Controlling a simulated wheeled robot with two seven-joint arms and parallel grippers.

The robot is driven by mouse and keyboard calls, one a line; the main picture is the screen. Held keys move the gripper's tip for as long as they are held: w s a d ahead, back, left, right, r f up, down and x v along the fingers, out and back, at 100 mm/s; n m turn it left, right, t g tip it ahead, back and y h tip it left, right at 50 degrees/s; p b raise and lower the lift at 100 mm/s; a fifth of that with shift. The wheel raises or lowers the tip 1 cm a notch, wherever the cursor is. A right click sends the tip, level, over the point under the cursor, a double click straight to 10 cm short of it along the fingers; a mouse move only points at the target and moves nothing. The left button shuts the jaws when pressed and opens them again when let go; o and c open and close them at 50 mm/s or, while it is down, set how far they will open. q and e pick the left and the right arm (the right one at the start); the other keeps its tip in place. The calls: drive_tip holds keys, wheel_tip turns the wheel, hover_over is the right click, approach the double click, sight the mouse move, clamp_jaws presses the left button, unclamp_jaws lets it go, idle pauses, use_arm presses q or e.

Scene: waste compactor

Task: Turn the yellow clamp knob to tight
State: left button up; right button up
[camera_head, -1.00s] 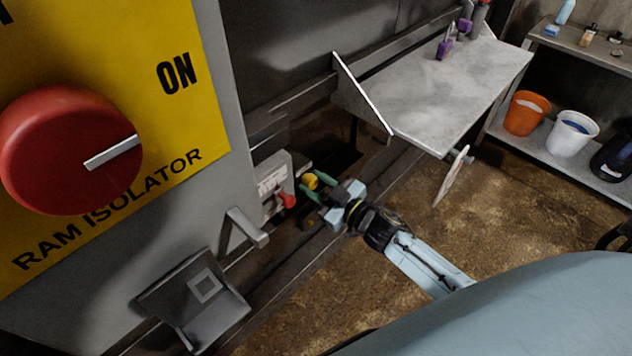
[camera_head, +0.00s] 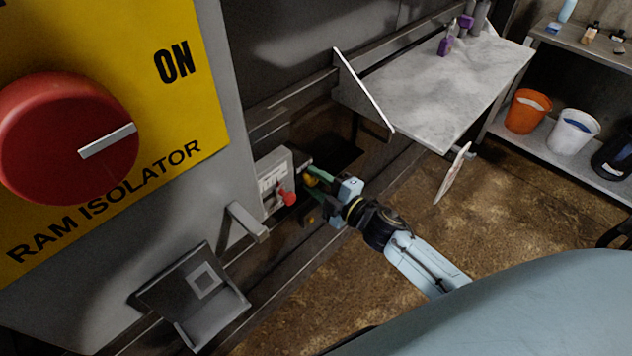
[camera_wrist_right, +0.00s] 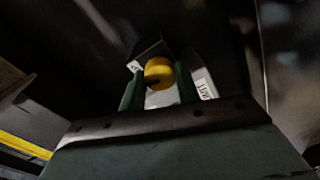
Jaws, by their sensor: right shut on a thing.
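The yellow clamp knob (camera_head: 310,180) sits low on the machine, beside a small grey box with a red handle. In the right wrist view the knob (camera_wrist_right: 158,71) is round, with a dark slot or mark on its face. My right gripper (camera_head: 318,184) reaches it from the right, its two green fingers on either side of the knob. The fingers (camera_wrist_right: 158,88) are shut on the knob. In the head view the fingers partly cover the knob. White labels show behind it, one with text partly readable. My left gripper is not in view.
The grey box (camera_head: 272,182) with a red handle (camera_head: 287,197) is close to the left of the gripper. A large red isolator knob (camera_head: 60,135) fills the left. A grey bracket (camera_head: 245,222) juts out below.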

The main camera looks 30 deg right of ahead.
drive_tip(key=shift+n, duration=1.1)
drive_tip(key=o, duration=1)
drive_tip(key=v, duration=1.3)
drive_tip(key=shift+s, duration=0.25)
